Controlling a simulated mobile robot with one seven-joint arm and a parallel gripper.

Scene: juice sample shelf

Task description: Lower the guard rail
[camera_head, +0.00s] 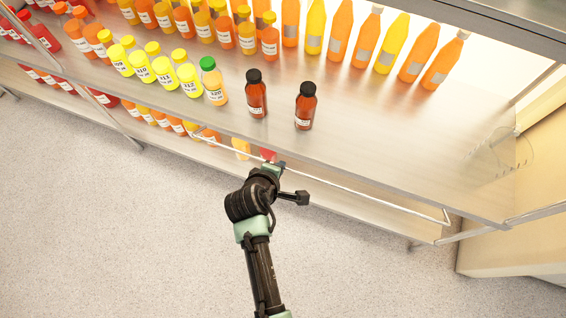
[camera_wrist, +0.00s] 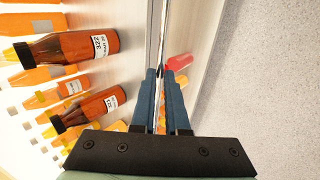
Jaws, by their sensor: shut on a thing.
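The guard rail (camera_head: 365,193) is a thin metal rod along the front edge of the shelf, with a short bent arm at each end. In the head view it shows just outside the shelf's front edge. My gripper (camera_head: 275,167) is at the rail, left of its middle. In the wrist view the rail (camera_wrist: 162,35) runs up the picture from between the blue fingers of my gripper (camera_wrist: 160,73). The fingers are shut on it.
Two dark-capped brown-orange bottles (camera_head: 257,94) (camera_head: 305,106) stand near the shelf's front edge, behind the rail. A green-capped bottle (camera_head: 213,82) and several yellow ones are further left. A lower shelf (camera_head: 400,220) holds more bottles. The upper shelf's right part is mostly clear.

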